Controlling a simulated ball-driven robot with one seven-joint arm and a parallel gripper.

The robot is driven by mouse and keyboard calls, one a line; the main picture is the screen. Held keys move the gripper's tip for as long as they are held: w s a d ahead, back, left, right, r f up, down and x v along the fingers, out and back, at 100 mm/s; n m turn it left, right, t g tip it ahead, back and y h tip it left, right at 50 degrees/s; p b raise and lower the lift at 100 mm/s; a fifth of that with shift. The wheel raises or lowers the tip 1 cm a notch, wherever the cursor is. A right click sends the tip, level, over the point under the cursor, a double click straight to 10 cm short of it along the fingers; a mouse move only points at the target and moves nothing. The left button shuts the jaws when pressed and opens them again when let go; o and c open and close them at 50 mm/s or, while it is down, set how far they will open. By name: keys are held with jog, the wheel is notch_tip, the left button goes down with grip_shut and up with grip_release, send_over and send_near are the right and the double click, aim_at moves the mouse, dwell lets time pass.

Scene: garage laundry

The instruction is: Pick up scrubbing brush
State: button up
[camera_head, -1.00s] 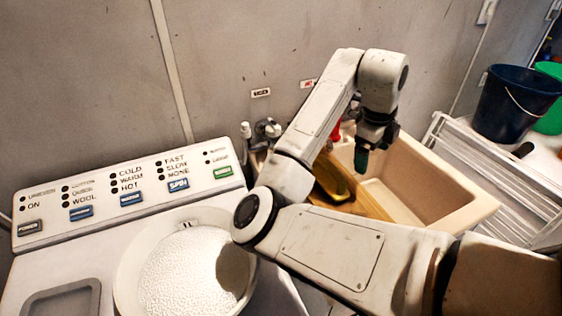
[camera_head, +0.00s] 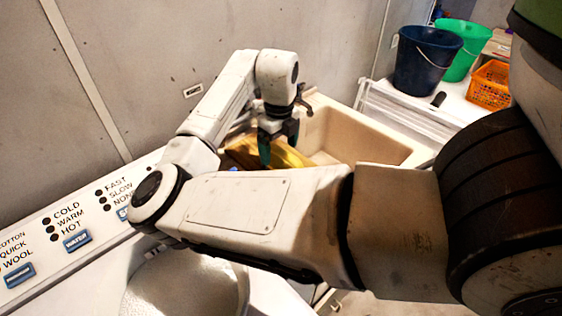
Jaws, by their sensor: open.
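I cannot pick out the scrubbing brush for certain. A small dark object (camera_head: 438,99) lies on the white slatted surface at the right and is too small to identify. My gripper (camera_head: 275,143) hangs pointing down over the left part of the beige sink (camera_head: 391,150). Its teal-tipped fingers are apart, with nothing visibly held. A yellow-brown object (camera_head: 290,157) lies at the sink behind and below the fingers. My arm covers the front of the sink and part of this object.
A dark blue bucket (camera_head: 424,62), a green bucket (camera_head: 466,54) and an orange basket (camera_head: 489,86) stand at the back right. The wall runs close behind the sink.

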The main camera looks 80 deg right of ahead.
aim_at(281, 161)
jog(key=f, duration=0.4)
jog(key=shift+s+p, duration=0.2)
jog(key=shift+p, duration=0.1)
jog(key=shift+c, duration=0.2)
jog(key=c, duration=1.2)
jog(key=shift+o, duration=0.2)
jog(key=shift+r, duration=0.1)
